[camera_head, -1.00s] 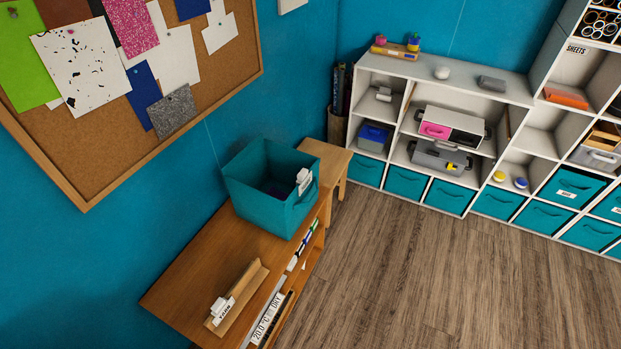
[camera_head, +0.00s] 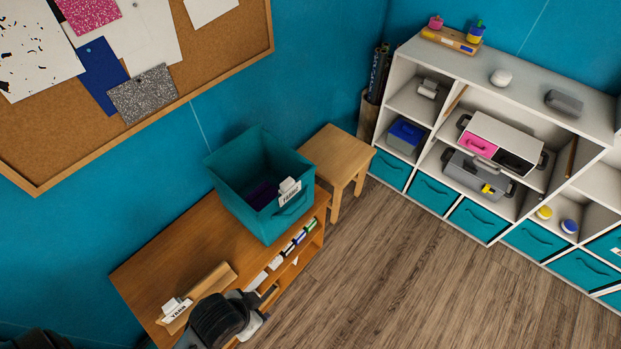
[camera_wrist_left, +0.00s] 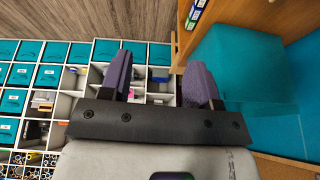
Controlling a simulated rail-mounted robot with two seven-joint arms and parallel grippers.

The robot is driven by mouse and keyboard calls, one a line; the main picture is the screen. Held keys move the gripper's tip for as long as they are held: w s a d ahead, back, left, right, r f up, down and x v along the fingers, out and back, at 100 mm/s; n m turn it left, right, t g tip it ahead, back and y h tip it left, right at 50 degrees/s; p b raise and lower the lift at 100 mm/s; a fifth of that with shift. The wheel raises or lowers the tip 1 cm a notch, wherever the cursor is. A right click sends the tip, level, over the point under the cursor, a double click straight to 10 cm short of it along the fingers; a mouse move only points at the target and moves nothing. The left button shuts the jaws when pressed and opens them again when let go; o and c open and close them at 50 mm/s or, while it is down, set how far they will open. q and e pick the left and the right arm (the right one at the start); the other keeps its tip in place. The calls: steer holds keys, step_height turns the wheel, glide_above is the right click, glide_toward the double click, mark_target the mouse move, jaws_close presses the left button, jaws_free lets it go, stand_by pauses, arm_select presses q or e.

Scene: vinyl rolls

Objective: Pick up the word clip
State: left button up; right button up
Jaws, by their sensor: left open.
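A white clip with the word YARN (camera_head: 177,311) rests on a wooden angled holder (camera_head: 212,287) at the near end of the wooden bench. A second white word clip (camera_head: 289,190) sits on the rim of a teal fabric bin (camera_head: 247,208); its word is too small to read surely. My left gripper (camera_head: 258,309) is just right of the holder, by the bench's front edge. In the left wrist view its two fingers (camera_wrist_left: 160,84) are apart with nothing between them. My right gripper is out of view.
The wooden bench (camera_head: 165,253) holds markers (camera_head: 294,243) along its front shelf. A small wooden stool (camera_head: 338,150) stands behind it. White shelving (camera_head: 466,75) with teal drawers lines the back wall. The wood floor (camera_head: 400,260) is clear. A corkboard (camera_head: 205,70) hangs above.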

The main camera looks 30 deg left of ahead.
arm_select(q)
steer(key=w+a+r+m+t+y+b, duration=0.1)
steer(key=w+r+m+t+b, duration=0.35)
steer(key=w+r, duration=1.05)
steer(key=w+a+r+m+t+y+b, duration=0.1)
steer(key=w+r+t+b, duration=0.65)
steer(key=w+r, duration=0.8)
steer(key=n+g+h+b, duration=0.25)
steer(key=n+g, duration=0.35)
steer(key=g, duration=1)
glide_above(287, 182)
step_height(287, 182, down, 19)
steer(key=shift+y, duration=0.35)
step_height(287, 182, down, 8)
steer(key=shift+w+a+f, duration=0.1)
steer(key=shift+f, duration=0.05)
steer(key=f, duration=0.4)
steer(key=shift+s+p, duration=0.2)
steer(key=shift+p, duration=0.15)
steer(key=shift+f, duration=0.65)
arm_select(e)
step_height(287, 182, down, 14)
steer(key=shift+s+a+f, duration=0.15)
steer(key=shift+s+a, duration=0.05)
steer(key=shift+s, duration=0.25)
